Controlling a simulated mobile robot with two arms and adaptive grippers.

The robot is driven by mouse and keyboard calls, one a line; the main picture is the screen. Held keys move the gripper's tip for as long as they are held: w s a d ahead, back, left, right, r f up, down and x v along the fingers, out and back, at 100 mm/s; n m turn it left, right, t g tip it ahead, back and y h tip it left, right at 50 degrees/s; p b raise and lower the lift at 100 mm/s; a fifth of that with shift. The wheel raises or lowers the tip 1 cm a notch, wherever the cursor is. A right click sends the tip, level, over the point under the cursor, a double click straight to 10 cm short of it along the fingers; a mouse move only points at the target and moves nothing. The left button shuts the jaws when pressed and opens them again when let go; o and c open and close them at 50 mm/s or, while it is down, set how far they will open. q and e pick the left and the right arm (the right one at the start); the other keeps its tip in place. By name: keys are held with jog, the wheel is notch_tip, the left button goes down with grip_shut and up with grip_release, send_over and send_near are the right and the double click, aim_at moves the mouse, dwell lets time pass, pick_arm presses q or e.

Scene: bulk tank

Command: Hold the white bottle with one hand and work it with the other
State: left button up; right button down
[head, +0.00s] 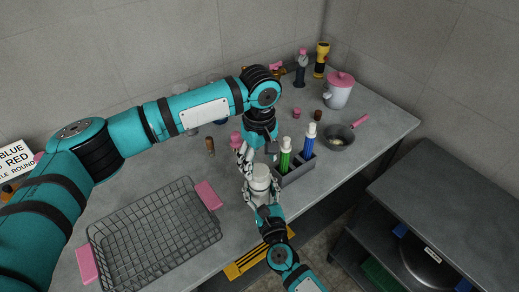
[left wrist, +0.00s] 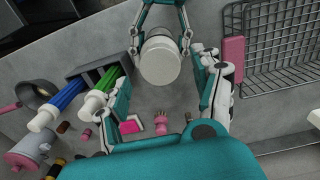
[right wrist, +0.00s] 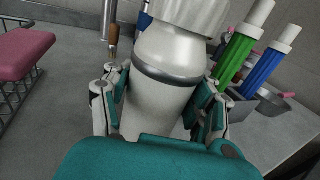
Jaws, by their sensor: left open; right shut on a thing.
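The white bottle (head: 260,172) has a wide white cap and a grey band below it. In the right wrist view its body (right wrist: 160,90) stands between the fingers of my right gripper (right wrist: 158,112), which is shut on it. In the head view my right gripper (head: 264,200) comes from the near side. My left gripper (head: 250,160) is open above the bottle. In the left wrist view the round cap (left wrist: 161,60) faces the camera, between and just beyond the spread fingers of my left gripper (left wrist: 163,78). I cannot tell whether they touch it.
Beside the bottle a grey holder (head: 298,174) bears a green marker (head: 285,158) and a blue marker (head: 309,142). A wire basket (head: 150,235) with pink handles lies to the left. A pan (head: 338,138), white pot (head: 339,94) and flashlight (head: 321,60) stand farther back.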

aim_at(260, 170)
pick_arm(q)
jog(key=shift+f, duration=1.7)
